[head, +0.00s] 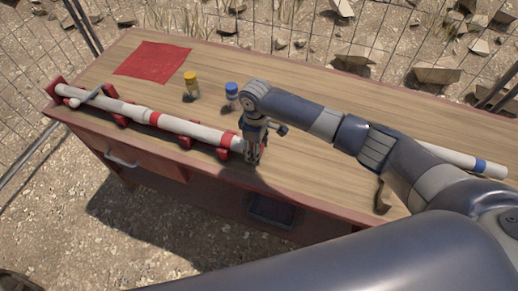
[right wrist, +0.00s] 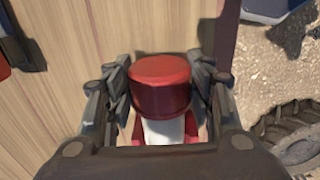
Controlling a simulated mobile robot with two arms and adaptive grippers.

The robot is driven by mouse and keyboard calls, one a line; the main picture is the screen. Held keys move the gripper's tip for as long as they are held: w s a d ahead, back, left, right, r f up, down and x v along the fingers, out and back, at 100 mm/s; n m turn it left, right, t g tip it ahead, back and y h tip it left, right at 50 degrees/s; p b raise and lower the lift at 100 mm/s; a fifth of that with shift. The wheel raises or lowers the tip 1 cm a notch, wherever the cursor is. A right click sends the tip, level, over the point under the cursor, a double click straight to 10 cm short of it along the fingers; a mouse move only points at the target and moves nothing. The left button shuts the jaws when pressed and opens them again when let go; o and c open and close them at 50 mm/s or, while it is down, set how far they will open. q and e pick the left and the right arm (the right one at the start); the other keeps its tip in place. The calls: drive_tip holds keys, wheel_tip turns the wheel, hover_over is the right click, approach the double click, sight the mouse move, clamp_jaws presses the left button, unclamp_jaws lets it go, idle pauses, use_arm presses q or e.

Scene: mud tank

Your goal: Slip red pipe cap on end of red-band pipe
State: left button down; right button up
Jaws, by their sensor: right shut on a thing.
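The white red-band pipe (head: 185,125) lies along the table's front left in red holders, with its red band (head: 154,118) near mid-length. My right gripper (head: 254,155) is at the pipe's right end. In the right wrist view my right gripper (right wrist: 160,95) is shut on the red pipe cap (right wrist: 160,85), with a finger on each side. The white pipe end (right wrist: 163,131) shows directly below the cap, in line with it. The cap hides the pipe's tip, so I cannot tell how far it is on. My left gripper is not in view.
A yellow-topped item (head: 190,84) and a blue-topped item (head: 232,91) stand behind the pipe. A red cloth (head: 153,60) lies at the back left. A blue-band pipe (head: 450,159) lies at the right, partly behind my arm. The middle back of the tabletop is clear.

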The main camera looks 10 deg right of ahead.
drive_tip(key=shift+w+a, duration=0.45)
drive_tip(key=shift+a, duration=0.25)
drive_tip(key=o, duration=0.9)
drive_tip(key=shift+o, duration=0.2)
drive_tip(key=shift+r, duration=0.1)
wheel_tip(320, 180, up, 12)
drive_tip(key=shift+f, duration=0.1)
